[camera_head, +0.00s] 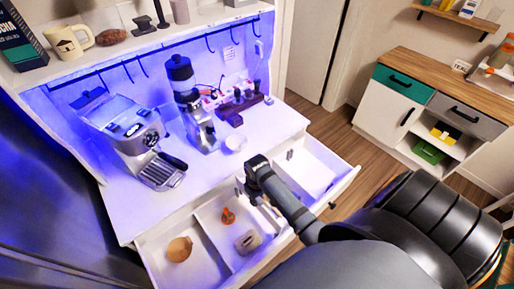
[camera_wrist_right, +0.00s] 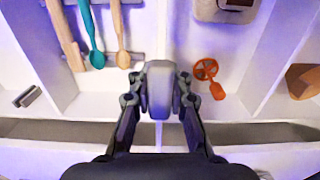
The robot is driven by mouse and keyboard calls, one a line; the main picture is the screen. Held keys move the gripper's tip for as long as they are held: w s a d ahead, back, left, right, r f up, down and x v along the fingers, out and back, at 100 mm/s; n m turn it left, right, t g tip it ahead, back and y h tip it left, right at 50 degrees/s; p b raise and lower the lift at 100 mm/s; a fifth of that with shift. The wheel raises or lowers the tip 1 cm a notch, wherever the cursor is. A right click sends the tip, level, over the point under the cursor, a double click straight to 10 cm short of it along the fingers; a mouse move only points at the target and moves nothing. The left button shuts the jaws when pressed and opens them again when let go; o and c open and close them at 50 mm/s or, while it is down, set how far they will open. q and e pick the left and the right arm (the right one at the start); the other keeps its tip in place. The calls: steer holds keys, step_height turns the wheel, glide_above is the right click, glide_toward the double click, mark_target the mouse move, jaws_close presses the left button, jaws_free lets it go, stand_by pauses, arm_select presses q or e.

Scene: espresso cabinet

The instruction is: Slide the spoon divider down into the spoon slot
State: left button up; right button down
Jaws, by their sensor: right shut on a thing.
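My right gripper (camera_wrist_right: 160,92) is shut on a light grey, rounded, upright piece, the spoon divider (camera_wrist_right: 160,80). In the wrist view, a wooden spoon (camera_wrist_right: 124,58), a teal spoon (camera_wrist_right: 96,58) and a wooden utensil (camera_wrist_right: 66,40) lie left of the gripper, across a grey strip. The slot itself is not clearly seen; the gripper and the piece cover that area. In the head view, my right gripper (camera_head: 252,186) is over the drawer and its arm hides the spoons.
An orange tool (camera_wrist_right: 206,72) and a pale device (camera_wrist_right: 224,8) lie in the neighbouring compartment. A wooden piece (camera_wrist_right: 304,82) lies in the outer one. A small grey block (camera_wrist_right: 27,97) is far left. The espresso machine (camera_head: 135,130) and grinder (camera_head: 190,100) stand on the counter behind.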

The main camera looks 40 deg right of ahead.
mark_target(257, 208)
stand_by(0.6)
steer(key=shift+f+b, duration=2.1)
steer(key=shift+f, duration=2.1)
steer(key=c, duration=1.2)
jaws_free()
steer(key=shift+o, duration=0.2)
step_height(257, 208, up, 12)
steer(key=shift+r, duration=0.1)
